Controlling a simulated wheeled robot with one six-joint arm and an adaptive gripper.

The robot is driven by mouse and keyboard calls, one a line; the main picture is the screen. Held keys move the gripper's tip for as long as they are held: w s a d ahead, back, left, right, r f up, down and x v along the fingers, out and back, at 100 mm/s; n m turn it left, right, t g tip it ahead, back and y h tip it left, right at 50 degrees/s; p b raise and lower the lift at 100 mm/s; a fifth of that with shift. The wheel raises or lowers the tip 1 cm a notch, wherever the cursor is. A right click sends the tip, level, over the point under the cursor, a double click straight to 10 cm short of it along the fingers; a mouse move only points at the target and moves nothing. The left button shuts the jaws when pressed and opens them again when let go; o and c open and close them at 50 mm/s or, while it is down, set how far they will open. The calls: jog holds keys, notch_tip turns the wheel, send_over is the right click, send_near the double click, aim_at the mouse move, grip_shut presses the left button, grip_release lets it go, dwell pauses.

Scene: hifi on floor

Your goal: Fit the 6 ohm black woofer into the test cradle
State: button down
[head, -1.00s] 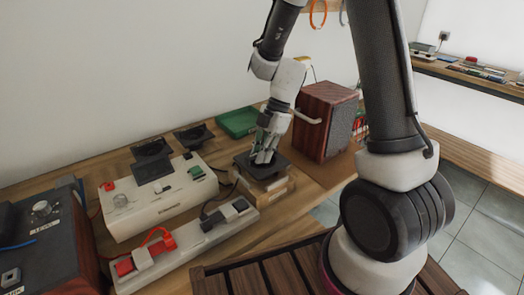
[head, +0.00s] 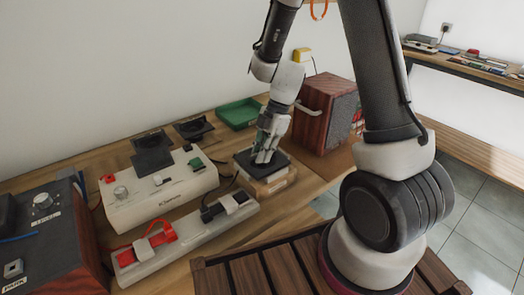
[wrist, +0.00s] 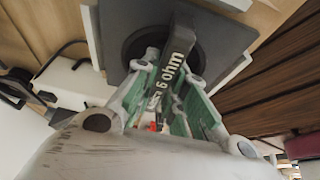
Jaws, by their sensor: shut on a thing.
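The black woofer (head: 243,162) is a square dark plate with a round cone and a raised black bar marked "6 ohm" (wrist: 172,68). My gripper (head: 264,156) points down and is shut on that bar; it also shows in the wrist view (wrist: 168,100). The woofer lies over a pale wooden cradle (head: 270,187), roughly in line with it. Light edges show past the plate's sides in the wrist view. I cannot tell whether the plate rests fully in the cradle, as its underside is hidden.
A white tester box (head: 160,203) and a long white block with red and black clamps (head: 185,240) stand left of the cradle. Other black woofers (head: 193,128) lie behind. A green tray (head: 238,113) and a wooden speaker cabinet (head: 322,112) stand at the back.

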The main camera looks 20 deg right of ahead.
jog(key=shift+f, duration=0.35)
jog(key=c, duration=1.4)
grip_release()
jog(key=v, duration=1.2)
